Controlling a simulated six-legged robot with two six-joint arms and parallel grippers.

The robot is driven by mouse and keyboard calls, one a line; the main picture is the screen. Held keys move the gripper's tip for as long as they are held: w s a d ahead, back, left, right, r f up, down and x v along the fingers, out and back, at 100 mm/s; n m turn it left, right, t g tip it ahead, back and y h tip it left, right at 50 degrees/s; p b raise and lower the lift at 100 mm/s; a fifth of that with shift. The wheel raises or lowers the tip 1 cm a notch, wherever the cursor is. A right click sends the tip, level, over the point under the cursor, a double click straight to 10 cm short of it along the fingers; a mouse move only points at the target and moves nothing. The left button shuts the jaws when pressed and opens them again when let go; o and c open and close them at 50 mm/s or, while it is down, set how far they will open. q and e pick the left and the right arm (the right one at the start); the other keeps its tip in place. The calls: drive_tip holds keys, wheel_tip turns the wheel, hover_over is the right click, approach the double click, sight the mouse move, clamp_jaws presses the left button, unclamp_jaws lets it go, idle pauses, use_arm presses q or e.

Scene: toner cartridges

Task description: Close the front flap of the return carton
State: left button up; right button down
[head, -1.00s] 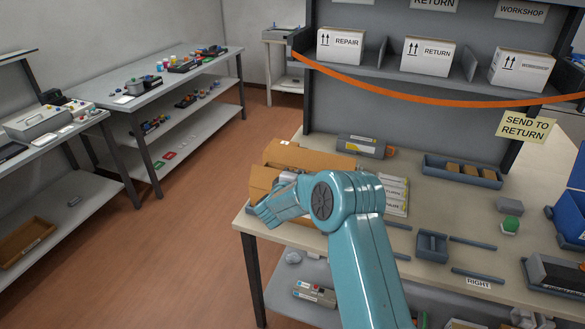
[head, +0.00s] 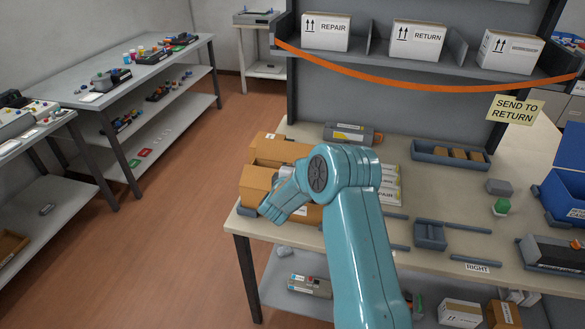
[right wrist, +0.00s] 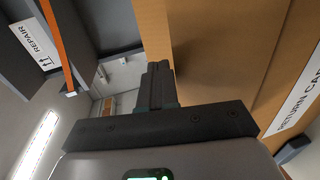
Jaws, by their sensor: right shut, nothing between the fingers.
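The brown return carton (head: 254,187) stands at the left end of the table. A brown panel (head: 283,151) rises at its far side. In the right wrist view, a large brown carton surface (right wrist: 230,60) fills the right side, with a white label (right wrist: 303,90) starting "RETURN CAR". My right gripper (right wrist: 158,72) is shut and empty, its fingertips beside or against the brown board; contact cannot be told. In the head view my right arm and wrist cover part of the carton, so the front flap's angle is unclear. My left gripper is not in view.
A grey toner cartridge (head: 352,133) lies behind the carton, and white labelled sheets (head: 386,187) lie right of it. A blue-grey tray (head: 450,153) and a small holder (head: 430,234) stand further right. An orange strap (head: 400,82) hangs across the shelf front.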

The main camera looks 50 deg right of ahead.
drive_tip(key=shift+s+d+f, duration=0.25)
drive_tip(key=shift+d, duration=0.15)
drive_tip(key=shift+d+f, duration=0.15)
drive_tip(key=shift+w+f+p, duration=0.2)
drive_tip(key=shift+w+p, duration=0.15)
drive_tip(key=shift+p, duration=0.2)
drive_tip(key=shift+d+f+y+p, duration=0.4)
drive_tip(key=shift+y+p, duration=0.05)
drive_tip(key=shift+y, duration=0.15)
drive_tip(key=shift+w+a+f+g, duration=0.1)
drive_tip(key=shift+f+g, duration=0.1)
drive_tip(key=shift+g, duration=0.1)
